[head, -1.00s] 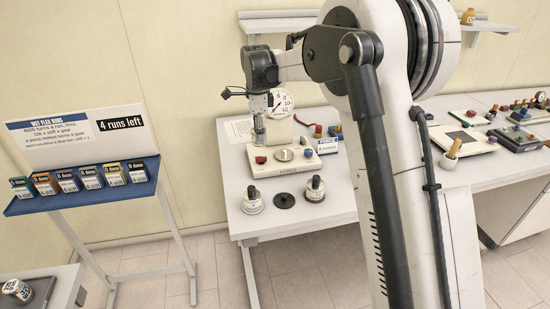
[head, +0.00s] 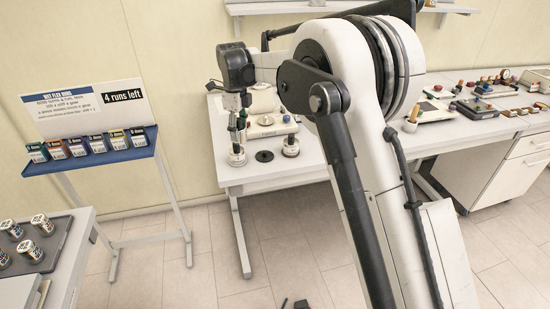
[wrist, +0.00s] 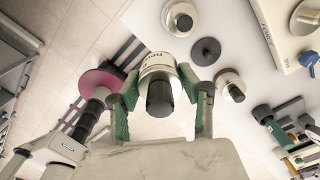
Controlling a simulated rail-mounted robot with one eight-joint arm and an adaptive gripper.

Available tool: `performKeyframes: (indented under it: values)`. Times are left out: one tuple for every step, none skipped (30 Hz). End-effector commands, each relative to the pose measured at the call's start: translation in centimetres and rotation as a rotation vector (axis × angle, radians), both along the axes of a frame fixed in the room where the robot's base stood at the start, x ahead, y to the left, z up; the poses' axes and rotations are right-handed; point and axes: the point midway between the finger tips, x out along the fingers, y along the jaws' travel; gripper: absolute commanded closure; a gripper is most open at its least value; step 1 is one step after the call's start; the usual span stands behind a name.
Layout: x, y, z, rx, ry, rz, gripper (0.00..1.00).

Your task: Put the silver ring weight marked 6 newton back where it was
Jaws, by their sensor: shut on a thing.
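My gripper (wrist: 162,98) is shut on a silver ring weight (wrist: 158,70) with a dark knob, held between its green pads. The weight's band bears lettering, but its number cannot be read. In the head view my gripper (head: 238,128) is at the front left of the bench, by a ring weight (head: 237,158); I cannot tell there whether this is the held one. In the wrist view, a flat dark disc (wrist: 205,51) lies on the bench between two other ring weights, one (wrist: 180,18) at the top and one (wrist: 229,86) to the right. The held weight appears beside this row.
The white bench (head: 290,177) holds a pale test device (head: 270,128) behind the row. A blue rack (head: 88,160) of small boxes stands to the left. A dark tray (head: 45,240) with several cans is at lower left. Floor lies open before the bench.

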Motion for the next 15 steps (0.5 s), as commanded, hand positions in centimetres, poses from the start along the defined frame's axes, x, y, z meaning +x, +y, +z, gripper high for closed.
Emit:
performKeyframes:
  values:
    - [0.4,-0.3,-0.2,0.000,0.000,-0.003,1.00]
    - [0.7,-0.6,-0.4,0.000,0.000,-0.004,1.00]
    - [1.2,-1.0,-0.8,0.000,0.000,-0.004,1.00]
    - [1.6,-1.4,-1.1,0.000,0.000,-0.004,1.00]
    - [2.0,-1.8,-1.4,0.000,0.000,-0.004,1.00]
    - [2.5,-2.3,-1.8,0.000,0.000,-0.005,1.00]
    - [2.9,-2.7,-2.2,0.000,0.000,-0.005,1.00]
    - [3.3,-3.1,-2.5,0.000,0.000,-0.004,1.00]
    - [3.9,-3.5,-3.0,0.000,0.000,-0.003,1.00]
    - [4.3,-3.9,-3.3,0.000,0.000,-0.004,1.00]
    - [4.7,-4.3,-3.6,0.000,0.000,-0.004,1.00]
    - [5.2,-4.9,-4.1,0.000,0.000,-0.004,1.00]
    - [5.6,-5.2,-4.4,0.000,0.000,-0.003,1.00]
    - [6.0,-5.5,-4.7,0.000,0.000,-0.003,1.00]
    - [6.5,-6.0,-5.1,0.000,0.000,-0.003,1.00]
